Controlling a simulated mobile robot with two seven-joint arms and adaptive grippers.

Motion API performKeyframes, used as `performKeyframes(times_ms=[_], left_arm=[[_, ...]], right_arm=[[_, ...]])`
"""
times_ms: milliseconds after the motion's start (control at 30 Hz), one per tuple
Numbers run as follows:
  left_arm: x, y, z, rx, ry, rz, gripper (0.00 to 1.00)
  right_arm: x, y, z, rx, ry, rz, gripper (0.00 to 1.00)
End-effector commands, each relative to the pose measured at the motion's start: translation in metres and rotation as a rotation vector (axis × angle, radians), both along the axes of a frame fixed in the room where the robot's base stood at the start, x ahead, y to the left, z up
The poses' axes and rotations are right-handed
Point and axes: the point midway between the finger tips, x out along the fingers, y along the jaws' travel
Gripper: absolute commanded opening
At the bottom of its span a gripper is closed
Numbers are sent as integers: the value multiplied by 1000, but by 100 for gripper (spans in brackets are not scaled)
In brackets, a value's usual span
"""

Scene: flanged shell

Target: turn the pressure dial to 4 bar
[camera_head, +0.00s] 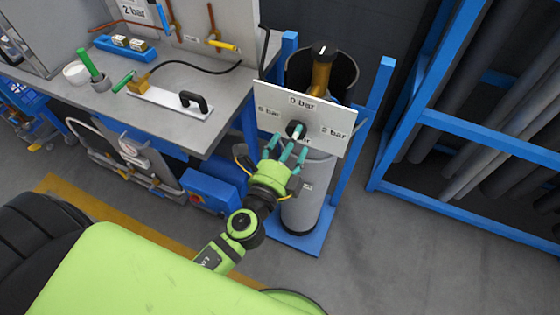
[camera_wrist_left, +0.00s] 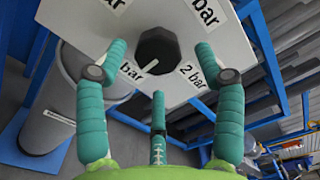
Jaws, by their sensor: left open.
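The pressure dial is a black faceted knob (camera_wrist_left: 157,48) on a white plate (camera_head: 338,118), which also shows in the left wrist view (camera_wrist_left: 225,45). In the head view the knob (camera_head: 296,129) sits at the plate's middle, with "0 bar" above and "2 bar" to its right. In the left wrist view its white mark points down and slightly left, between "2 bar" and a label whose number is hidden, nearer the latter. My left gripper (camera_head: 284,148) is open, its teal fingers spread in front of the knob; contact is not visible. My right gripper is out of view.
The plate is on a blue stand (camera_head: 383,85) with a grey cylinder (camera_head: 306,205). A grey workbench (camera_head: 180,75) with tools and a black-handled plate (camera_head: 165,99) is to the left. A blue rack with grey pipes (camera_head: 470,120) is to the right. Some floor between is clear.

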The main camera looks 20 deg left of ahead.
Motion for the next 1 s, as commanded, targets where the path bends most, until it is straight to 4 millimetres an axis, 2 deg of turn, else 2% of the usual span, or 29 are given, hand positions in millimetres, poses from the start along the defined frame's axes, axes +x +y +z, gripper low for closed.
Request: performKeyframes(times_ms=[33, 200, 400, 600, 1000], left_arm=[[-12, 0, -2, 0, 5, 0, 69], [-47, 1, -1, 2, 5, -2, 69], [-75, 1, 0, 3, 2, -4, 69], [-84, 1, 1, 0, -2, -3, 69], [-84, 1, 1, 0, -2, -3, 69]], right_arm=[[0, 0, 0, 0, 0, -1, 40], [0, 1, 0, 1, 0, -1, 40], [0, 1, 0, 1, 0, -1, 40], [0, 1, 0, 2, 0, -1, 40], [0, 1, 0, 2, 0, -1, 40]])
